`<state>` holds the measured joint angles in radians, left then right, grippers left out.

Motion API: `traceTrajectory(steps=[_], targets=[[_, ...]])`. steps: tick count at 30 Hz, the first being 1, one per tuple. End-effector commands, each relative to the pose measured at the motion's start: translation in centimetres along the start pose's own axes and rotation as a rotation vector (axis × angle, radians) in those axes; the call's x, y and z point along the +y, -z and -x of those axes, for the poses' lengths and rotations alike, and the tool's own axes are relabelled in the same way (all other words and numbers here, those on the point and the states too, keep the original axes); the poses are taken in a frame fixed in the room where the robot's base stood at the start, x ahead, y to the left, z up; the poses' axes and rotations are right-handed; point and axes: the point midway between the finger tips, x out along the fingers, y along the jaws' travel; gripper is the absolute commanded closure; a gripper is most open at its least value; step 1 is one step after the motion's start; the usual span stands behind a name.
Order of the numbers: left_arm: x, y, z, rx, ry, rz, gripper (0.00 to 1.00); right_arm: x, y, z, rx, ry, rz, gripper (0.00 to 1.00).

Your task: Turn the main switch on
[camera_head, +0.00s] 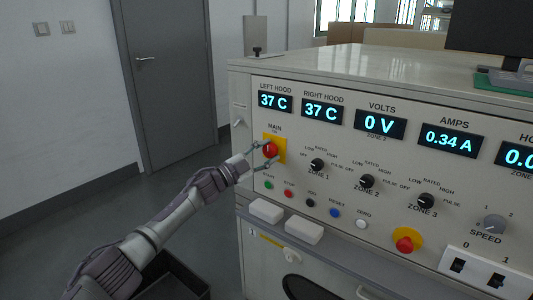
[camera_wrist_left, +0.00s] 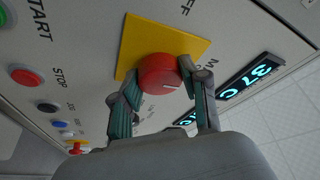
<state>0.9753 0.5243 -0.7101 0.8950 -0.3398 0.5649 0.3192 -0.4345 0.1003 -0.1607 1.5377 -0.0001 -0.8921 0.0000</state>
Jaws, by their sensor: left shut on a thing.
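The main switch (camera_head: 270,149) is a red round knob on a yellow square plate, at the left end of the control panel (camera_head: 330,190). It also shows in the left wrist view (camera_wrist_left: 160,72), with a white pointer mark on its face. My left gripper (camera_head: 265,155) comes in from the left, with one finger above and one below the knob. In the left wrist view its two fingers (camera_wrist_left: 158,82) are shut on the knob's sides. Part of the yellow plate and its lettering is hidden by the fingers. My right gripper is not in view.
Displays show 37 C (camera_head: 275,102), 0 V (camera_head: 380,123) and 0.34 A (camera_head: 449,140). Zone knobs (camera_head: 317,165), small push buttons (camera_head: 289,193) and a red emergency-style button on yellow (camera_head: 407,243) sit to the right and below. Two white blocks (camera_head: 304,231) stick out under the panel.

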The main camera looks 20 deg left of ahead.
Motion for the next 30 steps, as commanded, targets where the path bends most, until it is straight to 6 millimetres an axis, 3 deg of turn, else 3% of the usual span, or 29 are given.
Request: traceTrajectory(steps=[1,5,17,30], targets=[[0.1,-0.1,0.0,-0.001,-0.003,-0.003,0.51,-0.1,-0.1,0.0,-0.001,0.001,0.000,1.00],[0.1,-0.1,0.0,-0.001,-0.002,-0.002,0.30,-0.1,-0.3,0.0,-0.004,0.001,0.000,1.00],[0.1,-0.1,0.8,-0.002,-0.001,0.000,0.30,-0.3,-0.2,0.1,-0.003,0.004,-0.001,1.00],[0.2,-0.1,9.3,-0.003,-0.004,-0.001,0.30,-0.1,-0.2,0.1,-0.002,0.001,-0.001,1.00]])
